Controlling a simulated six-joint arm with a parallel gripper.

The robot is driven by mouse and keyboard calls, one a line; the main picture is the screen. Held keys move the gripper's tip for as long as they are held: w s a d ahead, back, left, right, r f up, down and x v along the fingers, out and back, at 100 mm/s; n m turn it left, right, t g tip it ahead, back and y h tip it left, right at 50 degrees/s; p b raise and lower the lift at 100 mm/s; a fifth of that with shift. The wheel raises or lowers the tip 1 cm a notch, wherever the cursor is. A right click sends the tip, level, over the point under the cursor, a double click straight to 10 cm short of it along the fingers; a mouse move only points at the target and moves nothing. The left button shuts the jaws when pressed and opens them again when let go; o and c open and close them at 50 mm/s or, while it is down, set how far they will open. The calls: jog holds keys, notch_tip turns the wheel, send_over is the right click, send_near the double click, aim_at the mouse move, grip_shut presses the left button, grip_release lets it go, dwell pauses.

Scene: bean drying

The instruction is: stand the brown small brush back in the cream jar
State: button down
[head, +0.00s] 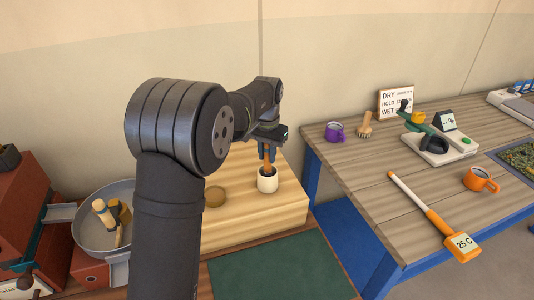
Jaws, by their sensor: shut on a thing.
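The cream jar (267,184) stands upright on the pale wooden block, near its right side. My gripper (267,155) is directly above the jar, pointing down. It is shut on the brown small brush (268,168), which is upright. The brush's lower end is at the jar's mouth and looks to be inside it; the jar's rim hides that end. The gripper fingers hide the upper part of the brush.
The wooden block (285,208) has a round brown disc (215,196) left of the jar. A metal pan (84,238) with wooden tools is at the left. On the right table (370,165) are a purple mug (335,132), an orange mug (480,180) and a thermometer (432,212).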

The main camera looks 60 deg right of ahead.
jog(key=shift+f, duration=0.65)
jog(key=c, duration=1.1)
grip_release()
jog(key=shift+c, duration=0.2)
jog(key=shift+r, duration=0.1)
notch_tip(320, 180, up, 17)
jog(key=shift+r, duration=0.15)
notch_tip(320, 180, down, 18)
jog(key=shift+r, duration=0.35)
